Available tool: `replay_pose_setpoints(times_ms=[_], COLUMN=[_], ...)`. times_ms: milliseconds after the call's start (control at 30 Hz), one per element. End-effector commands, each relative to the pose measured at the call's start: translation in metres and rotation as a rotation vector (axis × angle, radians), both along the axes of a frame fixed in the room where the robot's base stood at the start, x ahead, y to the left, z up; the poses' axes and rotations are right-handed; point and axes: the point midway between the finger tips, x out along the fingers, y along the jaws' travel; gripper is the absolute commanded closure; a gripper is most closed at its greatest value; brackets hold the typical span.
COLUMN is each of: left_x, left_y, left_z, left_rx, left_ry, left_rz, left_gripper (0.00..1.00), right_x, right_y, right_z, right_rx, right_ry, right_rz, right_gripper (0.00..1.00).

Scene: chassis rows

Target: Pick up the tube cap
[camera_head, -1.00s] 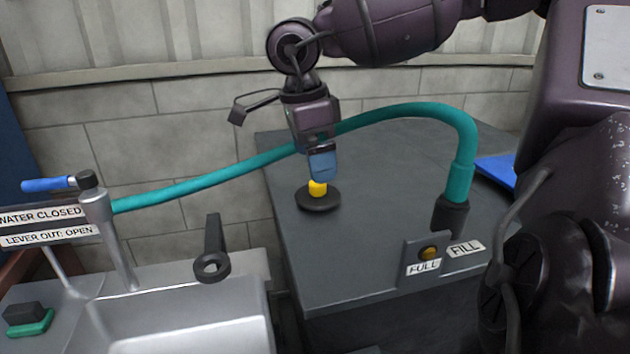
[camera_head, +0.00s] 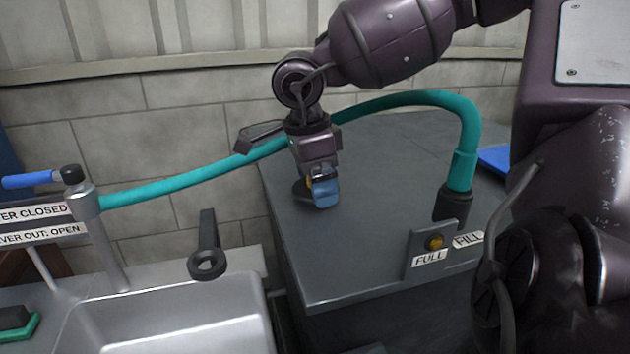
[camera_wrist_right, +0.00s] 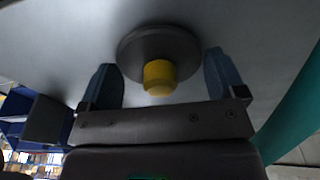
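The tube cap is a dark round disc with a yellow knob; in the right wrist view its disc (camera_wrist_right: 160,48) lies flat on the grey top and its yellow knob (camera_wrist_right: 159,76) points toward my gripper. In the head view the cap (camera_head: 302,191) is mostly hidden behind my right gripper (camera_head: 322,190). My right gripper has blue fingertips. In the right wrist view the gripper (camera_wrist_right: 163,82) is open, one finger on each side of the knob with gaps between. My left gripper is not in view.
A teal hose (camera_head: 190,186) arches behind my right gripper into a dark fitting (camera_head: 453,206) on the grey cabinet (camera_head: 370,255). A FULL/FILL panel (camera_head: 430,250) stands at the front. A metal sink (camera_head: 180,320) with a blue-handled lever (camera_head: 28,180) is at left.

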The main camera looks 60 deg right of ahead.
Motion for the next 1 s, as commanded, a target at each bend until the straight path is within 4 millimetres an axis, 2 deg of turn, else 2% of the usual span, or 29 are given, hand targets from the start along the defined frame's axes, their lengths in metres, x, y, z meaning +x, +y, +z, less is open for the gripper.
replay_pose_setpoints(times_ms=[33, 200, 433, 567, 767, 1000], left_x=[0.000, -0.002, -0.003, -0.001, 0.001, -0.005], left_y=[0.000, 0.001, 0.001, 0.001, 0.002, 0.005], left_z=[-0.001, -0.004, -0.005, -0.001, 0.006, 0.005], left_rx=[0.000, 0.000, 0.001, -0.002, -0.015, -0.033], left_ry=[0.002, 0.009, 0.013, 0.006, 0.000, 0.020], left_rz=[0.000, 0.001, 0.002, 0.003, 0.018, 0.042], left_gripper=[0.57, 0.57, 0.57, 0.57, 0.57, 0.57], right_x=[0.000, 0.000, 0.000, 0.000, 0.000, -0.001], right_y=[0.000, 0.000, 0.000, 0.000, 0.000, 0.000], right_z=[0.000, 0.000, 0.001, 0.010, 0.047, 0.109], right_rx=[0.000, 0.000, 0.000, 0.000, -0.001, -0.001], right_ry=[0.000, 0.000, 0.000, -0.004, -0.012, -0.012], right_rz=[0.000, 0.000, 0.000, -0.001, 0.000, -0.001], right_gripper=[0.18, 0.44, 0.45, 0.45, 0.45, 0.45])
